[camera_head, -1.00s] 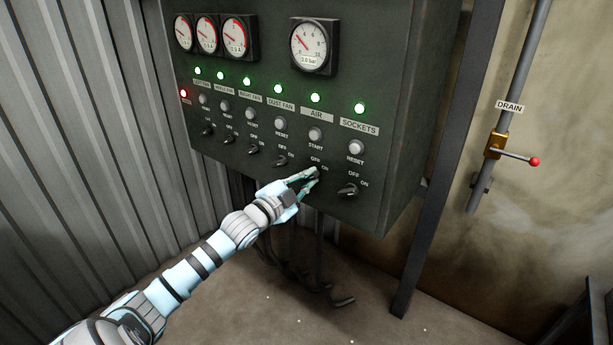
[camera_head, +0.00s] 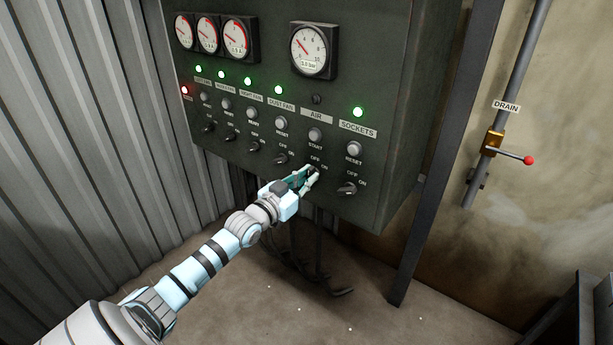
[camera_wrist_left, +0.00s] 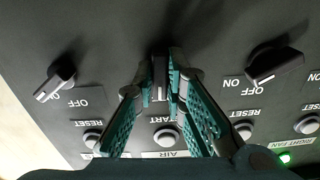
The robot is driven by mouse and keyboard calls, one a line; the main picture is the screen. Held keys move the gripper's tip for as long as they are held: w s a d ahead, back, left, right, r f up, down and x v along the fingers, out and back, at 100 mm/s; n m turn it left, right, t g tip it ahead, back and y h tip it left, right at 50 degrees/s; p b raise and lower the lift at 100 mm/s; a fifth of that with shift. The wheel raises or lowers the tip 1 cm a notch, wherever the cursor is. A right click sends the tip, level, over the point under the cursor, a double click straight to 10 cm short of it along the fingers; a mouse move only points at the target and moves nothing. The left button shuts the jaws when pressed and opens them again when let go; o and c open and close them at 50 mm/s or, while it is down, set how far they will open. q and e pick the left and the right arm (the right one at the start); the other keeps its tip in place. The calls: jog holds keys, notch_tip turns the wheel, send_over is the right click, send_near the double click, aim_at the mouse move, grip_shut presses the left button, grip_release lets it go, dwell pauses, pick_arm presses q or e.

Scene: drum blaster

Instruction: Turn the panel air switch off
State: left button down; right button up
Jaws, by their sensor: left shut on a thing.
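The dark control panel (camera_head: 385,120) hangs on the wall. The air switch is a dark rotary knob below the AIR label (camera_head: 316,116), its START button (camera_head: 315,135) and OFF/ON marks. The lamp above the AIR label (camera_head: 317,99) is dark. My left gripper (camera_head: 313,176) is at the air switch and largely covers it in the head view. In the left wrist view my teal-padded fingers (camera_wrist_left: 172,85) are shut on the air switch knob (camera_wrist_left: 159,78), which points straight at its START button (camera_wrist_left: 166,137). My right gripper is in no view.
The sockets switch (camera_head: 347,189) is just right of the left gripper, and the dust fan switch (camera_head: 281,160) just left. A drain valve (camera_head: 494,143) with a red-tipped lever is on the right wall. Cables hang below.

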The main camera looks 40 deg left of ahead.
aim_at(313, 140)
pick_arm(q)
jog(key=shift+n, duration=0.5)
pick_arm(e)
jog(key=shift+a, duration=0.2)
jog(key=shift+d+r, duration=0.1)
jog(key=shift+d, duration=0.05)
pick_arm(q)
jog(key=c, duration=1.6)
grip_release()
jog(key=shift+c, duration=0.2)
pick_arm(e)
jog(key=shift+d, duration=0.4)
pick_arm(q)
notch_tip(313, 140, up, 10)
jog(key=shift+f, duration=0.1)
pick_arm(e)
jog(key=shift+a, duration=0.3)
